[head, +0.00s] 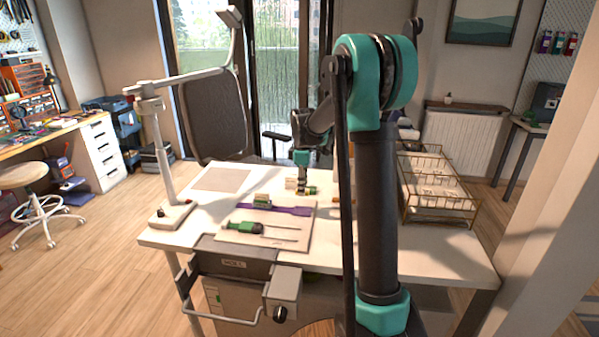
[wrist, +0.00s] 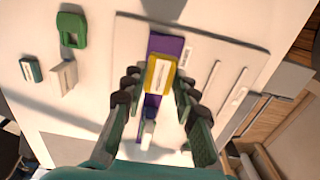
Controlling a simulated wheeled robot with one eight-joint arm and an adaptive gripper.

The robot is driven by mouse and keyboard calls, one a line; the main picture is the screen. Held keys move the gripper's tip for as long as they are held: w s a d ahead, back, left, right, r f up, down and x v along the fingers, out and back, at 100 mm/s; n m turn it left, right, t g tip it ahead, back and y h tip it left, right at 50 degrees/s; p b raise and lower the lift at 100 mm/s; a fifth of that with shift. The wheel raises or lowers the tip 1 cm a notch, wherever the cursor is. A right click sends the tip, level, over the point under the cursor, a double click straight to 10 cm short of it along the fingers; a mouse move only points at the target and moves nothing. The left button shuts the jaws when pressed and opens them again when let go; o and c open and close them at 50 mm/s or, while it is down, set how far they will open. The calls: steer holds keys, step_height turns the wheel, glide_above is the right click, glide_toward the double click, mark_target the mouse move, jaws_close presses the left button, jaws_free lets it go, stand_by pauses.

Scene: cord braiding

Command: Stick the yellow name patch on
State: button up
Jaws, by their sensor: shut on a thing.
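My gripper (wrist: 160,80) is shut on the yellow name patch (wrist: 158,77), which has a pale label on its face. The patch sits between the dark fingertips in the wrist view. A purple strip (wrist: 168,45) lies behind the patch in that view and is partly covered by it; I cannot tell whether they touch. In the head view my gripper (head: 302,190) points down over the white table, and the purple strip (head: 290,210) lies on a pale board (head: 305,236). The patch is too small to make out surely there.
A green tool (head: 245,227) and thin rods lie on the board. A wire basket (head: 440,190) stands at the right of the table, a lamp (head: 165,150) at the left. A green piece (wrist: 72,30) and a white block (wrist: 63,78) lie left of my gripper in the wrist view.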

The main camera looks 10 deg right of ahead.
mark_target(302, 210)
steer(key=shift+s+a+f, duration=0.1)
steer(key=shift+s+f, duration=0.2)
steer(key=shift+s, duration=0.05)
steer(key=shift+f, duration=3.05)
steer(key=shift+f, duration=0.3)
steer(key=o, duration=1.1)
steer(key=shift+o, duration=0.2)
steer(key=shift+r, duration=3)
